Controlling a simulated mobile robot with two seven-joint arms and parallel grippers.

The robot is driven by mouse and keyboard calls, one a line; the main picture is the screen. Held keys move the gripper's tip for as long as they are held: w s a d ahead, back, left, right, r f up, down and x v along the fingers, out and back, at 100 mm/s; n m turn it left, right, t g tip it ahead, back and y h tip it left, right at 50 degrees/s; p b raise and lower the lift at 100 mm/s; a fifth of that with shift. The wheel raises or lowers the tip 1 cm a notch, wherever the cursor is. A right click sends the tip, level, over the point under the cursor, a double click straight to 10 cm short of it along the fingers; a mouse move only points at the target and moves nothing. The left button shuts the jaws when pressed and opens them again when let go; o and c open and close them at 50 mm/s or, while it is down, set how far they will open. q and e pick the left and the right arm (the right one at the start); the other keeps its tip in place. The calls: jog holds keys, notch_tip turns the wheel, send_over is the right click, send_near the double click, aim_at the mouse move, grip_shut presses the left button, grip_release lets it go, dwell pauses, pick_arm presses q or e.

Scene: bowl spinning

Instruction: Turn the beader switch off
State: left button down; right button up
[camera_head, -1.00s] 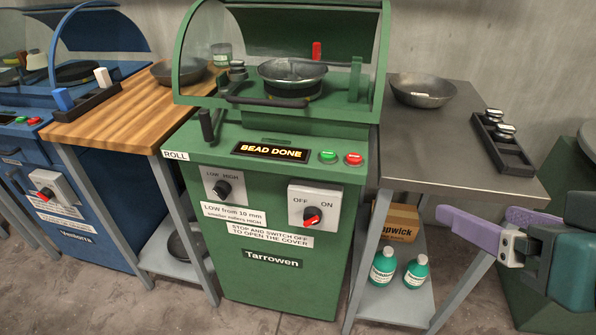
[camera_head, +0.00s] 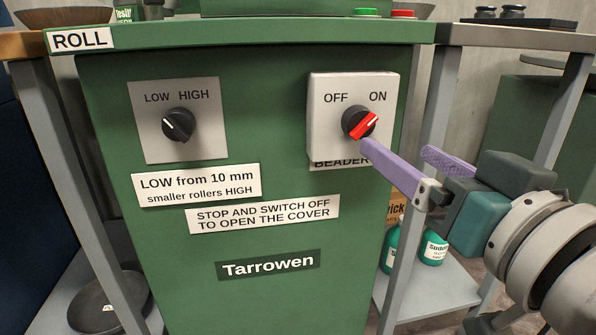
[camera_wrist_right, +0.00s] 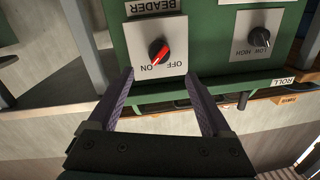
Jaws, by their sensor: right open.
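The beader switch (camera_head: 360,123) is a round black knob with a red pointer on a light grey plate of the green machine. Its red pointer is turned up and right, toward ON. In the right wrist view the knob (camera_wrist_right: 158,52) lies ahead, between the fingers, with its labels upside down. My right gripper (camera_head: 397,150) is open, its purple fingers pointing at the plate from the lower right. In the right wrist view the gripper (camera_wrist_right: 160,78) is empty and short of the knob. The BEADER label is partly hidden in the head view. My left gripper is out of view.
A LOW/HIGH knob (camera_head: 179,125) sits left on the same panel. Green (camera_head: 366,12) and red (camera_head: 403,14) buttons are on the top edge. A table leg (camera_head: 435,95) and green bottles (camera_head: 433,248) on a low shelf are close to my right arm.

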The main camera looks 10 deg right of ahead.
aim_at(366, 130)
jog(key=w+b, duration=0.1)
jog(key=w, duration=0.2)
jog(key=w+b, duration=0.1)
jog(key=w, duration=0.2)
jog(key=w+b, duration=0.1)
jog(key=w, duration=0.2)
jog(key=shift+a+f+b, duration=0.35)
jog(key=shift+w+a, duration=0.1)
jog(key=shift+w, duration=0.35)
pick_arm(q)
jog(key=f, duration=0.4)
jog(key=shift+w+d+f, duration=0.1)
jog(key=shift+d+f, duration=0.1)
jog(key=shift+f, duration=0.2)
pick_arm(e)
grip_shut()
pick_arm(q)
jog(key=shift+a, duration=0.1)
pick_arm(e)
jog(key=shift+r, duration=0.1)
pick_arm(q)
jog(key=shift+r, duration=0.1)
